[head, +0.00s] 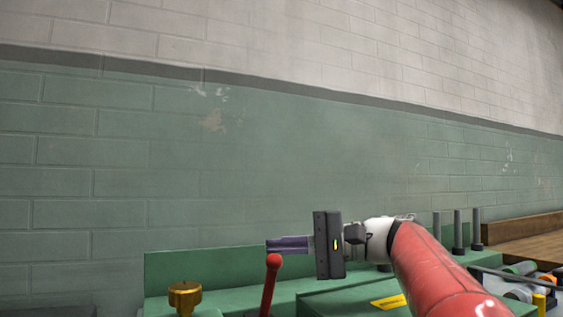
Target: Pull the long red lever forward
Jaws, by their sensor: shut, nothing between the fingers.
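The long red lever (267,291) stands at the lower middle of the head view. It has a round red knob on top and leans slightly to the right, and its lower end is cut off by the picture's edge. My gripper (270,245) points left from the end of my red and white arm. Its dark fingers are shut and empty. The fingertips show just above and behind the lever's knob in the picture. I cannot tell whether they touch it.
A green machine (195,268) carries the lever. A brass knob (185,295) stands left of the lever. Several dark upright posts (458,231) stand at right, near a wooden surface (520,248) and loose cylindrical items (520,268). A green and white brick wall (290,150) fills the back.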

